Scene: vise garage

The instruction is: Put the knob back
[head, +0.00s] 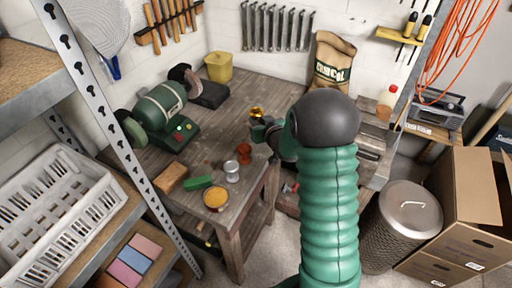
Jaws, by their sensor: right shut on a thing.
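My right arm rises from the bottom of the head view and hides a strip of the bench behind it. My right gripper (258,122) is over the right part of the wooden workbench (235,100), shut on a small shiny gold knob (256,113). The knob shows at the far end of the gripper. I cannot tell how high above the bench it is. The place where the knob belongs cannot be made out; my arm may hide it. My left gripper is not in view.
A green bench grinder (163,112) stands on the bench's left. Near the front are a silver spool (231,171), a rust-red spool (244,153), an orange-topped tin (215,198), a green block (198,182) and a wooden block (171,177). A metal bin (402,225) stands right.

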